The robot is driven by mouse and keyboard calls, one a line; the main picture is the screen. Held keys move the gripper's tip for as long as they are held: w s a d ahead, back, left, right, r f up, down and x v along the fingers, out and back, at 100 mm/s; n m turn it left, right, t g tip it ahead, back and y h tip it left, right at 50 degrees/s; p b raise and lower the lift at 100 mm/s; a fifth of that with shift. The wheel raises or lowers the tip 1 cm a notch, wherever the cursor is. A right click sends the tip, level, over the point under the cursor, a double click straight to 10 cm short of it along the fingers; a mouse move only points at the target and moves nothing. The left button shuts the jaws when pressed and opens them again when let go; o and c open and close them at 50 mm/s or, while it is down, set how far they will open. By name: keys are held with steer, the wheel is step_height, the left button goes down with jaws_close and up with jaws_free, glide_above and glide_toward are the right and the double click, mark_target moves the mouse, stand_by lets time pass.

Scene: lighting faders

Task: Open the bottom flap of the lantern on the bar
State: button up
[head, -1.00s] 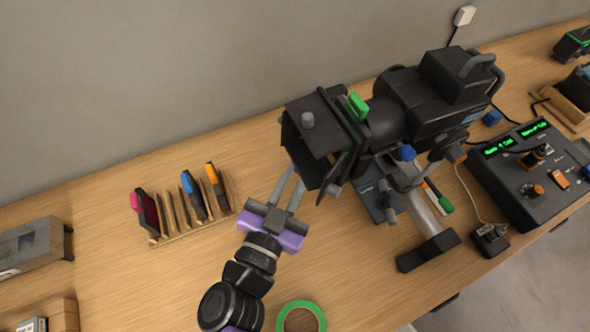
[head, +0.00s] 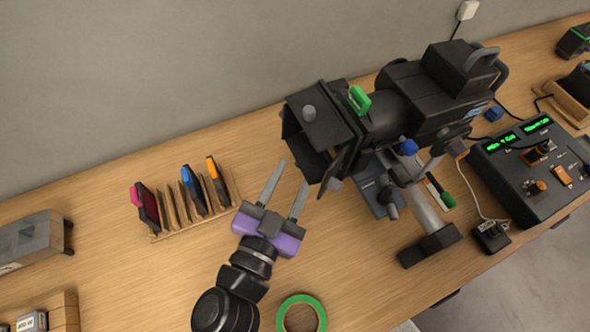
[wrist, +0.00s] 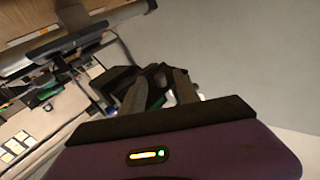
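The black lantern (head: 400,110) is mounted on the bar, its flapped front facing left toward my gripper. Its top flap (head: 322,122) carries a grey knob, and a green tab (head: 359,99) stands behind it. Below the top flap a dark panel (head: 314,162) shows in the shadowed front; I cannot tell clearly how far the bottom flap stands open. My gripper (head: 292,176) is open and empty, its fingertips apart from the lantern, just left of and below its front. In the wrist view the lantern (wrist: 157,88) shows between and beyond my two fingers.
A rack with coloured-tabbed filters (head: 190,205) stands left of my gripper. A green tape ring (head: 301,316) lies in front. The control desk (head: 530,170) with faders is at the right. The wooden bench between rack and lantern is clear.

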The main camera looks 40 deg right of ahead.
steer(key=b+v, duration=0.1)
steer(key=v, duration=0.5)
steer(key=shift+b, duration=0.3)
steer(key=shift+f, duration=0.1)
